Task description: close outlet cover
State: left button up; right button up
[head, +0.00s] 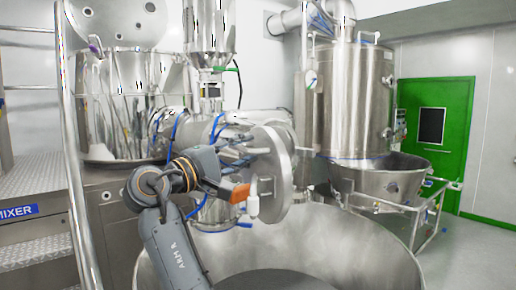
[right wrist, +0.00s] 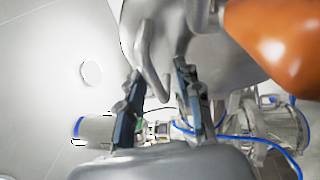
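The outlet cover is a round steel disc (head: 271,172), seen nearly edge-on and standing out from the mixer's outlet pipe in the head view. An orange part (head: 238,193) and a white knob (head: 253,203) show at its near left side. The orange part is large at upper right in the right wrist view (right wrist: 278,45). My right gripper (head: 228,184) is close to the orange part. In the right wrist view its two fingers (right wrist: 158,82) are apart, with a curved grey metal bar (right wrist: 148,58) near their tips. I cannot tell whether they touch it. My left gripper is not in view.
A large open steel bowl (head: 372,250) lies below the cover. The steel mixer (head: 120,105) stands at left beside steps and a handrail (head: 72,150). A tall steel vessel (head: 355,95) stands behind at right. Blue hoses (head: 215,128) run around the outlet. Floor is free near the green door (head: 436,140).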

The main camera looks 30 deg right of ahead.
jog(key=shift+r, duration=0.1)
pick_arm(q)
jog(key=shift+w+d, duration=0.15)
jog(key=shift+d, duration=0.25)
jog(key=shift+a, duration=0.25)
pick_arm(e)
jog(key=shift+s+a+r, duration=0.1)
jog(key=shift+a, duration=0.1)
grip_shut()
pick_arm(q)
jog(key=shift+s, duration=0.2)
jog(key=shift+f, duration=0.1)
pick_arm(e)
jog(key=shift+d, duration=0.15)
